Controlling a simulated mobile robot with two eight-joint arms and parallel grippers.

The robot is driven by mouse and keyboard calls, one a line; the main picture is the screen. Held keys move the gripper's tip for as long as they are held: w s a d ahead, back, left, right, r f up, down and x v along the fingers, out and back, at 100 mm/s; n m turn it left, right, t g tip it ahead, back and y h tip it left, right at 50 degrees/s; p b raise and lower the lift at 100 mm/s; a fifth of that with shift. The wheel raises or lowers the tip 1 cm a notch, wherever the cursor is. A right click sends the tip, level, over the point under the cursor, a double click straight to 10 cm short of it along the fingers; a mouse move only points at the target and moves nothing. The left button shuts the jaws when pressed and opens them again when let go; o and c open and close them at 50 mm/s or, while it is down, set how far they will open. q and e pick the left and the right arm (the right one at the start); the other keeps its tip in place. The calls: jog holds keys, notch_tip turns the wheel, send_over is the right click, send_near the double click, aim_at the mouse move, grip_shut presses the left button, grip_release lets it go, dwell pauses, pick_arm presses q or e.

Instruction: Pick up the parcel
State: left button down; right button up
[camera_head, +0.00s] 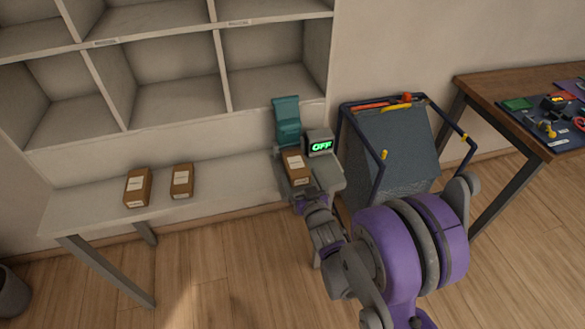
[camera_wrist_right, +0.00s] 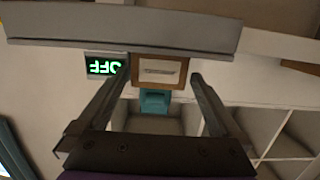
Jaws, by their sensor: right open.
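A brown cardboard parcel (camera_head: 296,165) with a white label stands by the grey device with a green "OFF" display (camera_head: 320,146). Two similar parcels stand on the pale table at left: one parcel (camera_head: 137,187) and, to its right, another parcel (camera_head: 182,180). My right gripper (camera_head: 303,193) is just in front of the parcel by the device. In the right wrist view its fingers are apart, and the parcel's labelled face (camera_wrist_right: 158,72) shows between and beyond the tips. I cannot tell whether they touch it. My left gripper is not in view.
A teal holder (camera_head: 287,121) stands behind the near parcel. A dark blue bin with a frame (camera_head: 392,150) stands right of the device. A white cubby shelf (camera_head: 170,101) rises behind the table (camera_head: 232,183). A wooden workbench (camera_head: 490,84) with small tools is at far right.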

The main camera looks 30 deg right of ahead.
aim_at(296, 166)
jog(key=shift+x, duration=3.1)
jog(key=shift+s+d, duration=0.1)
jog(key=c, duration=1.4)
jog(key=shift+r, duration=0.1)
